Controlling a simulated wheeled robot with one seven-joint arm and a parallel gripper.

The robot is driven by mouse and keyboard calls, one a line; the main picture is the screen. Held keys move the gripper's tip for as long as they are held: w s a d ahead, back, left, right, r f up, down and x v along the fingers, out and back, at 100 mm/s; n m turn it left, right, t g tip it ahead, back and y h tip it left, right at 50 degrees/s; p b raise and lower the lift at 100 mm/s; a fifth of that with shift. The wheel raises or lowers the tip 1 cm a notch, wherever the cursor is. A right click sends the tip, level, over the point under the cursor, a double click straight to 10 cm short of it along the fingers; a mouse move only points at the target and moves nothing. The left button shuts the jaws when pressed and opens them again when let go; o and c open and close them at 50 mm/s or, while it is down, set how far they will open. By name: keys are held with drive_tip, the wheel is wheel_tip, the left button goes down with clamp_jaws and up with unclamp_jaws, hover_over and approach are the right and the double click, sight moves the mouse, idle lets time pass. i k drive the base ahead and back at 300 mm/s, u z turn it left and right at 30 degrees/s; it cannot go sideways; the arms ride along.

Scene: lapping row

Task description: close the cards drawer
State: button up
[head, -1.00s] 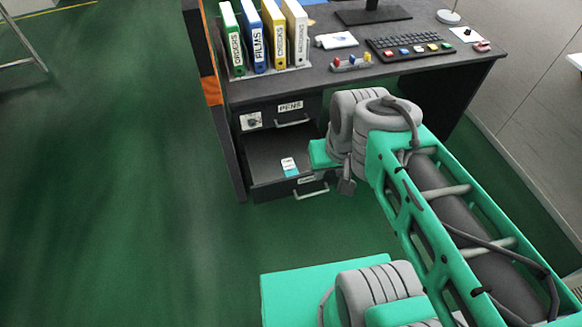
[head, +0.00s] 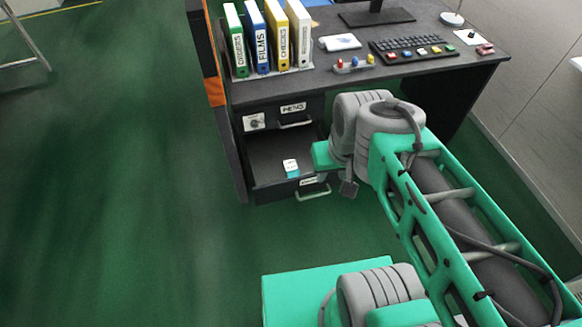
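The lower drawer of the dark desk is pulled out, showing its dark inside (head: 266,178). Its front carries a metal handle (head: 313,194) and a small white label (head: 308,182), too small and partly covered to read, so I cannot confirm that it is the cards drawer. A small white and teal box (head: 291,168) sits inside. My green and grey arm reaches to the drawer's right side and covers part of it. My gripper's fingers do not show; they are hidden behind the arm or out of sight.
The upper drawer, labelled PENS (head: 293,107), is shut, with a handle below its label. Several binders (head: 263,45), a keyboard (head: 410,46) and a rack of coloured pieces (head: 354,66) stand on the desk (head: 300,86). Green floor left of the desk is clear.

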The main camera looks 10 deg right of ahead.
sight(267, 150)
drive_tip(key=u, duration=0.55)
drive_tip(key=k, duration=0.65)
drive_tip(key=u, duration=0.7)
drive_tip(key=i, duration=1)
drive_tip(key=z, duration=0.45)
